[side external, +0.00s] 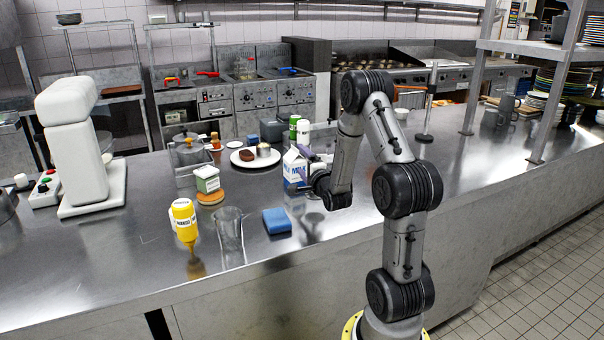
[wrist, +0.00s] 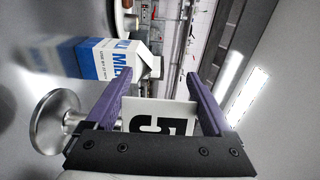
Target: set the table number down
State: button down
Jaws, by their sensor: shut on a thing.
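The table number (wrist: 178,112) is a white card with a black figure, seen sideways, on a round silver metal base (wrist: 58,118). In the wrist view the card sits between the purple fingers of my gripper (wrist: 160,76), which is shut on it. The base is on the left of the wrist view; I cannot tell if it touches the counter. In the side view my gripper (side external: 315,157) is low over the steel counter (side external: 130,250), right beside the milk carton (side external: 294,168), and the table number is mostly hidden there.
The milk carton also shows close by in the wrist view (wrist: 100,60). Left of my gripper are a plate with food (side external: 242,163), a blue cloth or sponge (side external: 277,220), a clear glass (side external: 230,240) and a yellow bottle (side external: 184,220). The counter to the right is largely clear.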

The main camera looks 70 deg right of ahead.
jog(key=shift+w+d+f, duration=0.1)
jog(key=shift+d+f, duration=0.05)
jog(key=shift+f, duration=0.8)
jog(key=shift+w+d+f, duration=0.1)
jog(key=shift+f, duration=0.8)
jog(key=shift+f, duration=0.1)
grip_release()
jog(key=shift+f, duration=0.1)
